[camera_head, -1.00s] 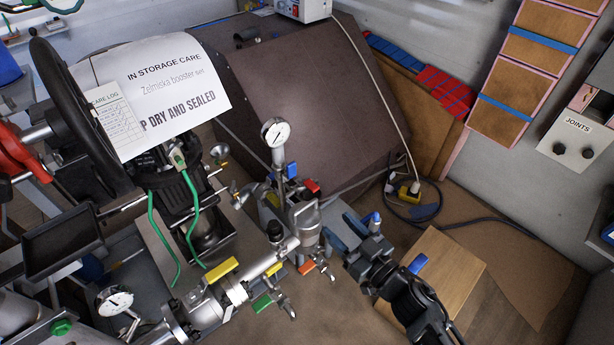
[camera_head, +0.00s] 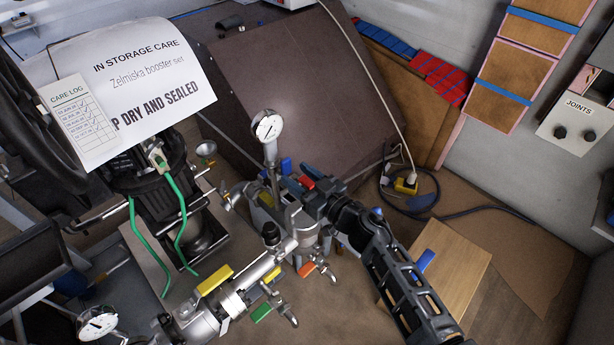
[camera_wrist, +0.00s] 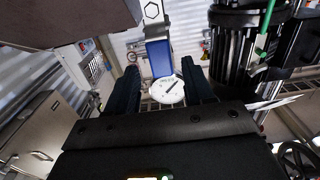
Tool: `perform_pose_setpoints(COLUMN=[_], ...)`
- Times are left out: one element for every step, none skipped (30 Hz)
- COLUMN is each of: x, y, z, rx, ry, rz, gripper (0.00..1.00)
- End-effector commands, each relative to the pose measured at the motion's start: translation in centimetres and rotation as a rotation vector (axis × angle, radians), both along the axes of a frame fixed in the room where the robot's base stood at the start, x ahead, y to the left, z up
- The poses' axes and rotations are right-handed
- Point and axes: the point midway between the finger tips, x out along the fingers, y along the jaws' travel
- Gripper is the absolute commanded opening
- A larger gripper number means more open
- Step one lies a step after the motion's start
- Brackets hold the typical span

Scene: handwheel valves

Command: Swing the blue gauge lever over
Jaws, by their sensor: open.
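The blue gauge lever (camera_head: 286,166) is a short blue handle on the valve manifold, just right of the stem of the round white gauge (camera_head: 267,126). My gripper (camera_head: 302,188) has its fingertips at the manifold, close to the lever on its lower right. In the wrist view, my open fingers (camera_wrist: 159,68) stand either side of a blue piece (camera_wrist: 159,58) that looks like the lever, with a white dial (camera_wrist: 167,89) showing below it. I cannot tell whether either finger touches the lever. The lever's lower end is partly hidden in the head view.
A red handle (camera_head: 307,182) sits right beside my fingers. Yellow (camera_head: 214,280), orange (camera_head: 306,269) and green (camera_head: 261,314) levers are lower on the pipework. A black motor (camera_head: 150,185) with green wires stands left. A large brown panel (camera_head: 300,85) leans behind.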

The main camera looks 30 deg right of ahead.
Motion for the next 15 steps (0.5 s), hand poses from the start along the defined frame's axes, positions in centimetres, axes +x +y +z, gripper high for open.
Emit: perform_pose_setpoints(x=[0.6, 0.9, 1.3, 1.6, 1.9, 2.3, 2.7, 3.0, 3.2, 3.0, 3.0, 3.0, 3.0, 3.0, 3.1], y=[0.3, 0.4, 0.5, 0.6, 0.7, 0.8, 0.9, 1.0, 1.1, 1.0, 1.0, 1.0, 1.0, 1.0, 1.0], z=[-0.3, -0.3, -0.3, -0.3, -0.3, -0.3, -0.3, -0.3, -0.2, 0.0, 0.0, 0.0, 0.0, 0.1, 0.1], rx=[-0.002, 0.000, 0.000, -0.001, -0.002, 0.000, 0.000, -0.001, -0.001, -0.001, -0.001, -0.001, -0.001, -0.001, 0.000], ry=[-0.002, -0.002, -0.002, -0.003, -0.002, -0.002, -0.002, -0.003, -0.001, 0.000, 0.001, 0.000, 0.000, 0.000, 0.000], rz=[0.002, 0.002, 0.002, 0.002, 0.002, 0.001, 0.001, 0.001, 0.001, 0.000, 0.000, 0.000, 0.000, 0.001, 0.001], gripper=[0.52, 0.52, 0.52, 0.52, 0.52, 0.52, 0.52, 0.52, 0.52, 0.52, 0.52, 0.52, 0.52, 0.52, 0.52])
